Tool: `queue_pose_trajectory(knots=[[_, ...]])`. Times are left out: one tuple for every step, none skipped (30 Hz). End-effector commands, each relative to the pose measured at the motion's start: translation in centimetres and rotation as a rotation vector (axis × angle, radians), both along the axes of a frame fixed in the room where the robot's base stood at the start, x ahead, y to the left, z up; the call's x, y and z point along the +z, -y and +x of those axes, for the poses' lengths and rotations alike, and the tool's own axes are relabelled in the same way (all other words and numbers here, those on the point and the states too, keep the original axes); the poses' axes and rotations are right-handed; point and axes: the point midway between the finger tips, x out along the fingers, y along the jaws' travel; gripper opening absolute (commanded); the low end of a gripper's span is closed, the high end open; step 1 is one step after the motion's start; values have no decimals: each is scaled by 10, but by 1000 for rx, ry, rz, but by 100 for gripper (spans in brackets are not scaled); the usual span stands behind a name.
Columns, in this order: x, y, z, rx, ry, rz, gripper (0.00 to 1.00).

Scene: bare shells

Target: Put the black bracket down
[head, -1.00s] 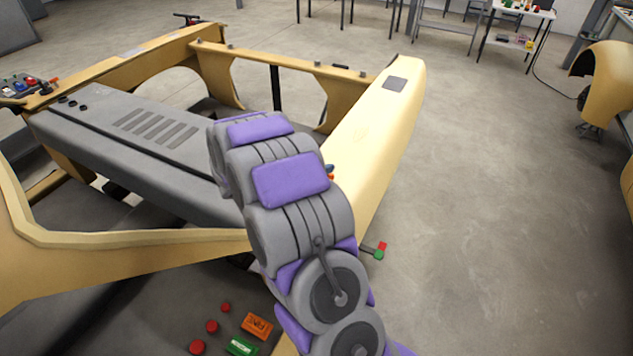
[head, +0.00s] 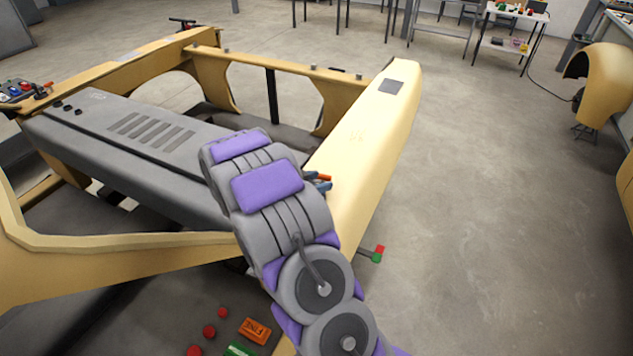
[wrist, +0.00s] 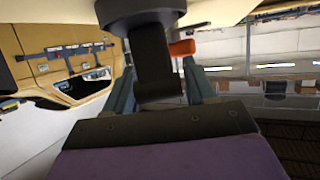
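The black bracket (wrist: 150,60) is in the wrist view, with a rounded plate at the top and a thick upright block below. My gripper (wrist: 158,78) has its blue-grey fingers on both sides of the block and appears shut on it. In the head view my gripper (head: 321,184) is mostly hidden behind my arm; only bluish finger parts show, over the inner edge of the yellow fender panel (head: 372,135). The bracket cannot be made out there. A small orange piece (wrist: 182,48) shows beside the bracket; I cannot tell whether it belongs to it.
A grey ribbed panel (head: 130,140) lies inside the yellow vehicle shell to the left. A red and green piece (head: 378,254) sticks out at the fender's right side. Red buttons and an orange box (head: 255,330) are at the bottom. Open concrete floor (head: 480,200) lies right.

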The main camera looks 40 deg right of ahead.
Motion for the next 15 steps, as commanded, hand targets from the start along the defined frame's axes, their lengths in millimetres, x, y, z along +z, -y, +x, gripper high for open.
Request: queue_pose_trajectory(knots=[[1, 1, -1, -1, 1, 0, 55], [1, 0, -1, 0, 1, -1, 55], [2, -1, 0, 0, 1, 0, 55], [2, -2, 0, 1, 0, 0, 55], [3, -3, 0, 1, 0, 0, 55], [5, -7, 1, 2, 1, 0, 55], [7, -10, 1, 2, 1, -1, 55], [8, -13, 1, 2, 0, -1, 55], [11, -19, 1, 3, 0, -2, 55], [13, -23, 0, 2, 0, -2, 55], [15, -27, 0, 3, -1, -2, 55], [17, -33, 1, 2, 0, -3, 55], [19, -38, 1, 3, 0, -3, 55], [20, -42, 1, 3, 0, -2, 55], [22, -48, 1, 3, 0, -2, 55]])
